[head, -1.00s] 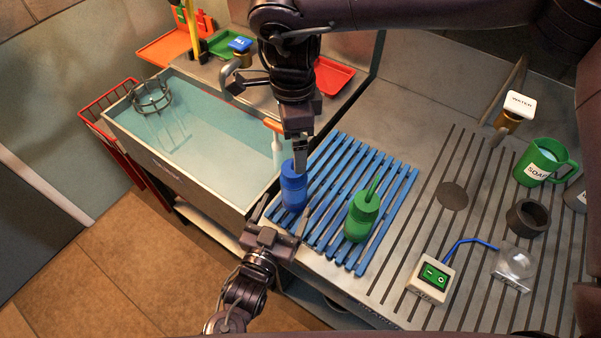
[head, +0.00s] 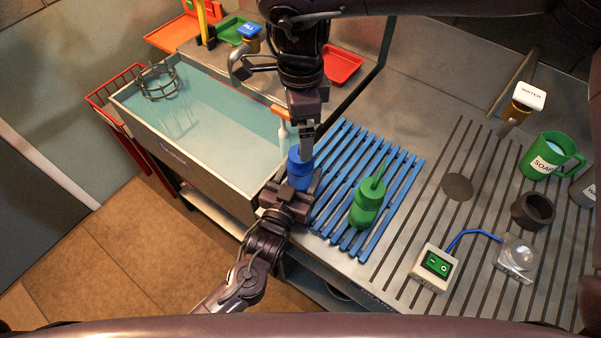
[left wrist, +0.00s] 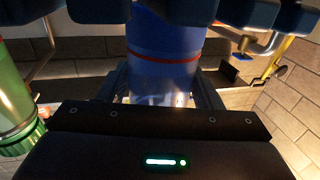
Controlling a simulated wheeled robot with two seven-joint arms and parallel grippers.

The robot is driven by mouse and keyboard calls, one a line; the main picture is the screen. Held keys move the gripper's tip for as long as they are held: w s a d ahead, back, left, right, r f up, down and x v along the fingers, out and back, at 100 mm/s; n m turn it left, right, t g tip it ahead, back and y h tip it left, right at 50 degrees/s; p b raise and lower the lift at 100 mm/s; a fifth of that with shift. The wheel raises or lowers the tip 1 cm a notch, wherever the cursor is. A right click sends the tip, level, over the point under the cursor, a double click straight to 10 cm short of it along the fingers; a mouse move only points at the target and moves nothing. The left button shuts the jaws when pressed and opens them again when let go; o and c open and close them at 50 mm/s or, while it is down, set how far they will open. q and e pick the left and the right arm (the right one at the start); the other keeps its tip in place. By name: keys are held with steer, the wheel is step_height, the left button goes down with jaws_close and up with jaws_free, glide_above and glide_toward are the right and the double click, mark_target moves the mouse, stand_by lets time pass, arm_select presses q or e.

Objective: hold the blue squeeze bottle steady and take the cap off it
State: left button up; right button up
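The blue squeeze bottle (head: 300,172) stands upright at the left end of the blue slatted rack (head: 345,222). My left gripper (head: 294,184) is open, with its fingers reaching around the bottle's sides from the front. In the left wrist view the bottle (left wrist: 165,35), with a red ring, stands between the two spread fingers (left wrist: 162,88); contact is unclear. My right gripper (head: 306,145) points down directly over the bottle's top. Its fingers show edge-on, so their opening and any contact cannot be told. The cap is not clearly visible there.
A green squeeze bottle (head: 368,205) stands close by on the rack; it also shows in the left wrist view (left wrist: 15,95). A water-filled sink (head: 215,125) lies left. A switch box (head: 435,266) and green soap mug (head: 549,155) stand right.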

arm_select(q)
steer(key=shift+s, duration=0.1)
steer(key=c, duration=1)
jaws_close()
arm_select(e)
steer(key=m, duration=0.6)
steer(key=shift+m, duration=0.3)
steer(key=m, duration=0.4)
steer(key=shift+s+a, duration=0.1)
steer(key=m, duration=0.6)
steer(key=shift+m, duration=0.4)
steer(key=m, duration=0.8)
steer(key=shift+m, duration=0.3)
steer(key=m, duration=0.8)
steer(key=shift+m, duration=0.3)
steer(key=m, duration=1)
steer(key=shift+f, duration=3.95)
